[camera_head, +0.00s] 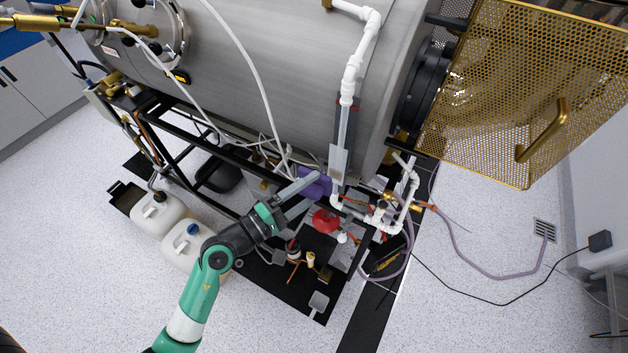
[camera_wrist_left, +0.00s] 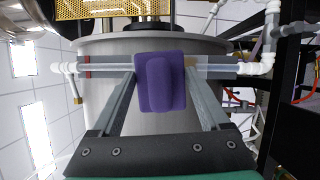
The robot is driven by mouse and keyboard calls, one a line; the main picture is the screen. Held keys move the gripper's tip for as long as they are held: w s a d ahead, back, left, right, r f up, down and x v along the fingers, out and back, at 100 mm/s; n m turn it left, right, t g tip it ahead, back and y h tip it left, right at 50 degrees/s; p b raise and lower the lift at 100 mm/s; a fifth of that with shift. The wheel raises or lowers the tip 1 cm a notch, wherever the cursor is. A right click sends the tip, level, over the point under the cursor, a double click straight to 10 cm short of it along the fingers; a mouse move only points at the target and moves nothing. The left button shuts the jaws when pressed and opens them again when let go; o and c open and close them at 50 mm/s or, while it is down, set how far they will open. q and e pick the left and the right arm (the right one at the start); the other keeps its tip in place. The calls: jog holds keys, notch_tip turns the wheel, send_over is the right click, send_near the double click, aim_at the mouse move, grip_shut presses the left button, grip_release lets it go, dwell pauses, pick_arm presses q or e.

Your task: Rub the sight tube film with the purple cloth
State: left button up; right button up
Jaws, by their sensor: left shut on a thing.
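The purple cloth (camera_head: 318,182) is a folded pad between the fingers of my left gripper (camera_head: 300,193). In the left wrist view the cloth (camera_wrist_left: 160,82) sits between the two grey fingertips and covers the middle of the sight tube (camera_wrist_left: 108,67). In the head view the sight tube (camera_head: 343,125) runs down the chamber's front between white fittings, with the cloth beside its lower part. I cannot tell whether cloth and tube touch. A pale grey patch (camera_head: 339,160) shows on the lower tube; I cannot tell if it is the film. My right gripper is not in view.
The large steel chamber (camera_head: 270,70) fills the upper middle. White pipework (camera_head: 408,190) and a red round part (camera_head: 325,221) are close to the gripper. White jugs (camera_head: 158,213) stand lower left. A perforated brass guard (camera_head: 530,80) is at right.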

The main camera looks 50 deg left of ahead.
pick_arm(q)
jog(key=shift+s+d, duration=0.25)
jog(key=shift+s, duration=0.5)
jog(key=shift+s+d, duration=0.25)
jog(key=shift+s, duration=0.45)
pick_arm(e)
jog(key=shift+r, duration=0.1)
